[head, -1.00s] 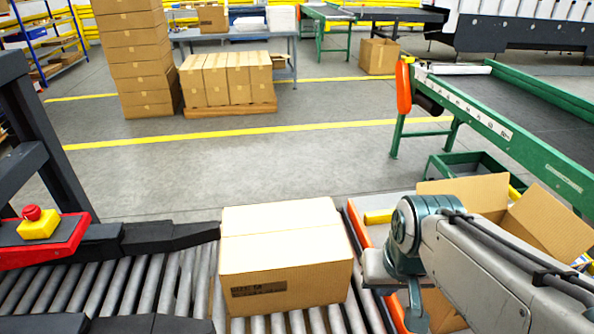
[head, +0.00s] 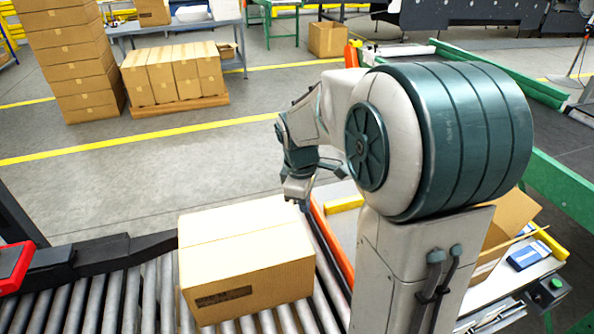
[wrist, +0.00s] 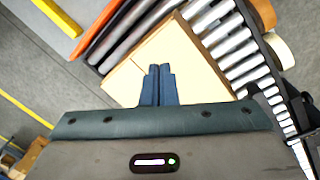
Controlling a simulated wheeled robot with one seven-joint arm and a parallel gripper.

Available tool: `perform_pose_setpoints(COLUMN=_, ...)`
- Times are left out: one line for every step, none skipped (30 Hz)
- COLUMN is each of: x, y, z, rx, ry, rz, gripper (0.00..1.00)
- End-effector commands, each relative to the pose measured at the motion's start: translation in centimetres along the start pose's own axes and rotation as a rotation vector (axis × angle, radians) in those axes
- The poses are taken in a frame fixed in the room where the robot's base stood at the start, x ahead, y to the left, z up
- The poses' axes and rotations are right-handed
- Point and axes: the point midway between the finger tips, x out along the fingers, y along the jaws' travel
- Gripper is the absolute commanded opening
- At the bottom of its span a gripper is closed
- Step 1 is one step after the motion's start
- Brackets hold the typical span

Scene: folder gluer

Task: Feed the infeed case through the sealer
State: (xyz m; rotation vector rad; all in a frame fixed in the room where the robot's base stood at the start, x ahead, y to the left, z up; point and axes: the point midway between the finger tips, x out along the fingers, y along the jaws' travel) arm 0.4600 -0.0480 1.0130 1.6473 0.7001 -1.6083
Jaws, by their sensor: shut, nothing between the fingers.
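The infeed case, a closed tan carton (head: 246,260), sits on the roller conveyor (head: 100,302) in the head view. It also fills the middle of the wrist view (wrist: 180,55). My gripper (head: 298,190) is at the far right corner of the case in the head view, where its fingers are hard to see. In the wrist view its two blue fingers (wrist: 158,72) are shut together with nothing between them, over the case's top. I cannot tell whether they touch it. The sealer's dark side guide (head: 120,248) lies left of the case, and its red part (head: 12,262) is at the left edge.
An open carton (head: 500,235) and a bench with a green button (head: 556,284) stand at right. An orange rail (head: 332,245) runs right of the case. Behind are stacked cartons (head: 70,60), a loaded pallet (head: 180,105) and clear grey floor.

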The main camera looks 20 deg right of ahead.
Motion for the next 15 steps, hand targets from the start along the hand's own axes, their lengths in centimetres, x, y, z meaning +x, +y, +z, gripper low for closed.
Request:
perform_pose_setpoints(x=0.7, y=1.5, z=-0.2, rx=-0.063, ry=-0.004, rz=-0.018, gripper=0.00)
perform_pose_setpoints(x=1.2, y=2.2, z=-0.4, rx=-0.110, ry=-0.003, rz=-0.027, gripper=0.00)
perform_pose_setpoints(x=1.9, y=3.3, z=-0.6, rx=-0.169, ry=-0.002, rz=-0.037, gripper=0.00)
perform_pose_setpoints(x=2.4, y=4.0, z=-0.7, rx=-0.213, ry=0.000, rz=-0.045, gripper=0.00)
perform_pose_setpoints(x=2.9, y=4.8, z=-0.8, rx=-0.257, ry=0.004, rz=-0.053, gripper=0.00)
perform_pose_setpoints(x=3.5, y=5.7, z=-0.9, rx=-0.312, ry=0.010, rz=-0.062, gripper=0.00)
perform_pose_setpoints(x=4.1, y=6.3, z=-1.0, rx=-0.351, ry=0.015, rz=-0.070, gripper=0.00)
perform_pose_setpoints(x=4.6, y=6.9, z=-1.0, rx=-0.389, ry=0.021, rz=-0.076, gripper=0.00)
perform_pose_setpoints(x=5.2, y=7.7, z=-1.1, rx=-0.435, ry=0.028, rz=-0.083, gripper=0.00)
perform_pose_setpoints(x=5.7, y=8.2, z=-1.1, rx=-0.467, ry=0.034, rz=-0.088, gripper=0.00)
perform_pose_setpoints(x=6.0, y=8.6, z=-1.1, rx=-0.495, ry=0.041, rz=-0.091, gripper=0.00)
perform_pose_setpoints(x=6.5, y=9.2, z=-1.1, rx=-0.529, ry=0.048, rz=-0.096, gripper=0.00)
perform_pose_setpoints(x=6.9, y=9.5, z=-1.1, rx=-0.552, ry=0.053, rz=-0.098, gripper=0.00)
perform_pose_setpoints(x=7.2, y=9.8, z=-1.1, rx=-0.572, ry=0.058, rz=-0.100, gripper=0.00)
perform_pose_setpoints(x=7.5, y=10.1, z=-1.1, rx=-0.595, ry=0.063, rz=-0.102, gripper=0.00)
